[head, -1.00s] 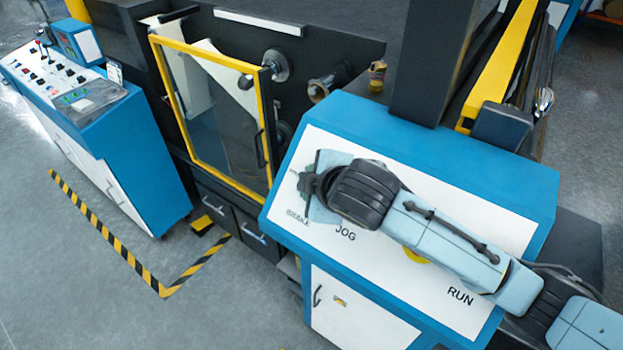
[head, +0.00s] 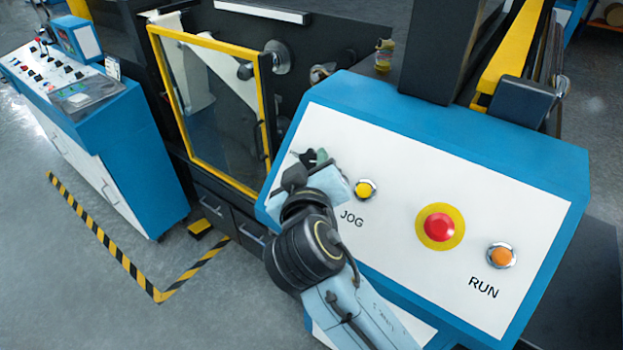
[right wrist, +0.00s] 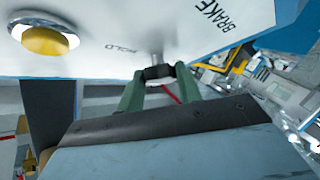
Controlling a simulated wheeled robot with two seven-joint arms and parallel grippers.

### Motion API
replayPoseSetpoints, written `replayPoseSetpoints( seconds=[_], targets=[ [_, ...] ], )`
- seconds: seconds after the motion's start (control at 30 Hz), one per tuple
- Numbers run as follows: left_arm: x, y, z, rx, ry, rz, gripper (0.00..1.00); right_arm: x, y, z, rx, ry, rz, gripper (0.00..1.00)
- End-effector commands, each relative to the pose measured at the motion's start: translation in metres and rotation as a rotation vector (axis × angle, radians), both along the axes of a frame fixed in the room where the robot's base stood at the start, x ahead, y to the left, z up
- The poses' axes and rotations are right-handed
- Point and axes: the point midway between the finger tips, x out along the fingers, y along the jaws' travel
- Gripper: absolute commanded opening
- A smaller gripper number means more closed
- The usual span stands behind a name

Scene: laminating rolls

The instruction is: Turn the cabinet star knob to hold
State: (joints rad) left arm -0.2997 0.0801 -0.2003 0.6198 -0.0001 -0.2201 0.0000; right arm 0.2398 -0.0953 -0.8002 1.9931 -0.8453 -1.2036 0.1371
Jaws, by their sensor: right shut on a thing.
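The dark star knob (right wrist: 158,71) stands out on a short shaft from the white cabinet panel (head: 390,185), seen in the right wrist view. The word HOLD (right wrist: 124,47) is printed to one side of it and BRAKE (right wrist: 213,18) to the other. My right gripper (head: 314,158) is at the panel's upper left, its green fingers (right wrist: 158,76) shut around the knob. In the head view the gripper hides most of the knob and its labels, so its exact angle is unclear. My left gripper is not in view.
A yellow JOG button (head: 365,189) is close to my right gripper. A red emergency button (head: 439,227) and an orange RUN button (head: 501,256) are farther right. A yellow-framed glass door (head: 213,100) is left of the panel. A blue console (head: 95,125) stands at far left.

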Motion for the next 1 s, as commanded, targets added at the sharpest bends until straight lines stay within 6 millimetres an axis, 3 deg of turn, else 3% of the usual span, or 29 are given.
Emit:
replayPoseSetpoints(
  seconds=[0.1,0.4,1.0],
  targets=[
    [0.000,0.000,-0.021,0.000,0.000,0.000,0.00,0.000,0.002,-0.006,0.050,-0.031,-0.058,0.12],
    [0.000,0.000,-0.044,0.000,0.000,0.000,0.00,0.000,0.002,-0.004,0.123,-0.089,-0.154,0.12],
    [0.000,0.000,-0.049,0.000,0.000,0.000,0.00,0.000,0.003,-0.001,0.145,-0.107,-0.181,0.12]
  ],
)
